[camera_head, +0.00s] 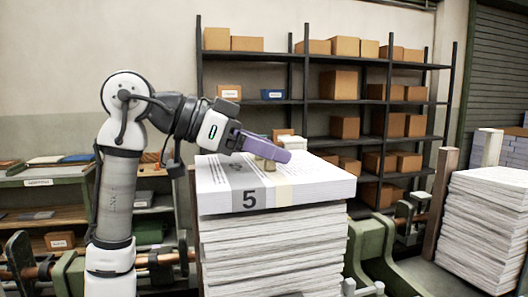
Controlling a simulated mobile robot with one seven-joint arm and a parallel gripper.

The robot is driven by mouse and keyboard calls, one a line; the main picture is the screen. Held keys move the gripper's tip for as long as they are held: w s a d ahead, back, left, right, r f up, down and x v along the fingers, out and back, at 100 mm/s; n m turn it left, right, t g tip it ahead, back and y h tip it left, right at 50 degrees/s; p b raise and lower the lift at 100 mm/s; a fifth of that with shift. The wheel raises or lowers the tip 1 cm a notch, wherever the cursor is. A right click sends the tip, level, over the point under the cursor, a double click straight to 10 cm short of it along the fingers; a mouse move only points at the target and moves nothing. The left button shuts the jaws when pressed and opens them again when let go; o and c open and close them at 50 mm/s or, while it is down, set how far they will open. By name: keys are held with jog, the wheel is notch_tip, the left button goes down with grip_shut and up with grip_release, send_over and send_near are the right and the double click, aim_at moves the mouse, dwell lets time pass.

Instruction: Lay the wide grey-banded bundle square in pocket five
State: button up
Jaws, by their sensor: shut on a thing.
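The wide grey-banded bundle (322,187) is a thick white slab of sheets at the top of a tall paper stack (275,248). Its grey band (247,201) carries a black "5", and a cream strip lies beside the band. The bundle sticks out slightly past the stack's sides, and I cannot tell whether it rests on the stack or hangs just above it. My gripper (264,156), with a purple jaw part, is over the bundle's top, shut at a small tan block (262,164) there. The jaw contact is partly hidden. I cannot make out pocket five.
Another tall paper stack (482,225) stands at the right, beside a wooden post (440,192). Green machine frames (385,265) flank the middle stack low down. Dark shelves (335,103) with cardboard boxes stand behind, and a low shelf unit (45,200) is at the left.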

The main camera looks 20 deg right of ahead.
jog(key=shift+f, duration=0.4)
jog(key=shift+f, duration=0.1)
jog(key=o, duration=1.7)
jog(key=shift+a, duration=0.1)
jog(key=b+v, duration=0.1)
jog(key=v, duration=1.1)
jog(key=shift+b, duration=0.3)
